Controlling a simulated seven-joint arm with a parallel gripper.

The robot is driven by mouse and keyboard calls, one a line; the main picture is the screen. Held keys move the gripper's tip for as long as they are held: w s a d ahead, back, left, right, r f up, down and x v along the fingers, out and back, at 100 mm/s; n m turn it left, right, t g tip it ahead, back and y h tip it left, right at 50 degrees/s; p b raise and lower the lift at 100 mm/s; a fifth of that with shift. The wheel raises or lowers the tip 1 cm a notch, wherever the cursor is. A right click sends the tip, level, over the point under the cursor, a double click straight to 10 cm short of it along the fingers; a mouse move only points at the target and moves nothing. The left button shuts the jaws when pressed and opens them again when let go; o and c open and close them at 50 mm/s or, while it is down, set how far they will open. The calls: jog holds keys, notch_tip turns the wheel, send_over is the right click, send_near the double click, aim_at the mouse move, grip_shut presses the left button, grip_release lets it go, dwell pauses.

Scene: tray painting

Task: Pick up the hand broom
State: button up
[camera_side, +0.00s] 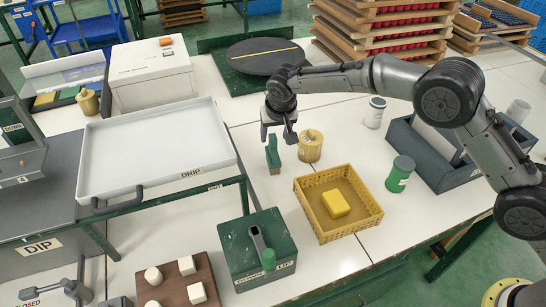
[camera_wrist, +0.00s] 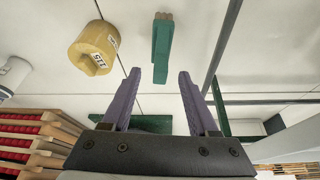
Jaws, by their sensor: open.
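The hand broom, a narrow green piece (camera_side: 273,158), is on the white table below my gripper in the side view. In the wrist view the green hand broom (camera_wrist: 161,50) lies ahead of the fingers, with a brownish end at the top of the picture. My gripper (camera_side: 278,136) is above the broom, close to its upper end. In the wrist view my gripper (camera_wrist: 158,75) shows two purple fingers spread apart with nothing held. The broom's near end reaches roughly between the fingertips in that picture; I cannot tell whether they touch.
A yellow labelled pot (camera_side: 311,148) stands close right of the broom and shows in the wrist view (camera_wrist: 93,47). A yellow basket (camera_side: 363,224) holds a yellow block (camera_side: 336,204). A green can (camera_side: 399,175), white DRIP tray (camera_side: 110,150) and green box (camera_side: 240,262) surround the area.

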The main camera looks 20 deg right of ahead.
aim_at(273, 144)
jog(key=shift+x, duration=3.2)
grip_shut()
